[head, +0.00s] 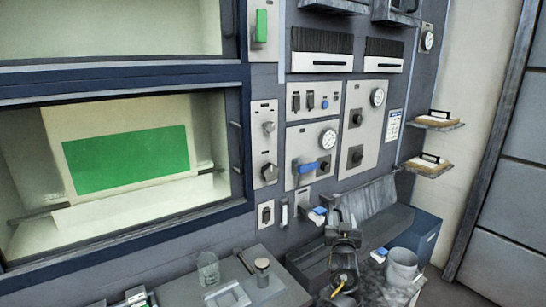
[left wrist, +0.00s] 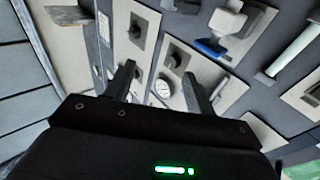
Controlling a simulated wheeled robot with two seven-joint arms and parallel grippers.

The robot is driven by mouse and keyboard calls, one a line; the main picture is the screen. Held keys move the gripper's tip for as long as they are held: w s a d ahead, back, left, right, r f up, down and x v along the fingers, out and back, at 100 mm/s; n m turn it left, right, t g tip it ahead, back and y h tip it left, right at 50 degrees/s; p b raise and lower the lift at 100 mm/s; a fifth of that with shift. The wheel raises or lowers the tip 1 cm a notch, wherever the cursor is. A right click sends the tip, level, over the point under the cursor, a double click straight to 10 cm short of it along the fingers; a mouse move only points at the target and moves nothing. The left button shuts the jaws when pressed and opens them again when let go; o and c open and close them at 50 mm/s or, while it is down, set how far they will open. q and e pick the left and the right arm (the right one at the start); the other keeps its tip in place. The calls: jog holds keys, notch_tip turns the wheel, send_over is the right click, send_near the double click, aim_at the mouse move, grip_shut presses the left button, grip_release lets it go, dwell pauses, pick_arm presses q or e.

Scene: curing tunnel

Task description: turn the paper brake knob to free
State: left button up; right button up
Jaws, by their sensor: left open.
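The control panel (head: 361,140) on the grey wall carries a gauge and two dark knobs, an upper knob (head: 357,118) and a lower knob (head: 355,156). The panel to its left has a blue lever (head: 308,168) beside another dark knob (head: 325,168). The labels are too small to read, so I cannot tell which knob is the paper brake. My left gripper (head: 335,217) is below these panels, apart from the knobs. In the left wrist view its open, empty fingers (left wrist: 158,73) point toward the panels, with a dark knob (left wrist: 172,62) beyond them. My right gripper is not seen.
A windowed chamber (head: 238,190) with a green sheet fills the left. A grey cup (head: 402,265) stands on the cluttered surface at the lower right. Two small shelves (head: 428,168) stick out at the right. The air in front of the upper panels is clear.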

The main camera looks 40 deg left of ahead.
pick_arm(q)
jog(key=s+a+r+n+g+y+p, duration=0.1)
jog(key=s+a+r+n+y, duration=0.2)
jog(key=r, duration=0.6)
jog(key=s+a+r+n+g+y, duration=0.1)
jog(key=a+r+n+g+y, duration=0.2)
jog(key=r, duration=0.7)
jog(key=n+g+y+p, duration=0.2)
jog(key=n+g+y, duration=0.4)
jog(key=g+y, duration=0.15)
send_near(271, 128)
jog(key=shift+g+h, duration=0.35)
jog(key=shift+h, duration=0.1)
jog(key=p+x, duration=0.2)
jog(key=x, duration=0.2)
jog(key=r+p+x, duration=0.1)
jog(key=p+x, duration=0.1)
jog(key=x, duration=0.2)
jog(key=shift+d, duration=0.25)
jog(key=shift+w+a+r, duration=0.1)
jog(key=shift+a+r, duration=0.05)
jog(key=shift+a, duration=0.5)
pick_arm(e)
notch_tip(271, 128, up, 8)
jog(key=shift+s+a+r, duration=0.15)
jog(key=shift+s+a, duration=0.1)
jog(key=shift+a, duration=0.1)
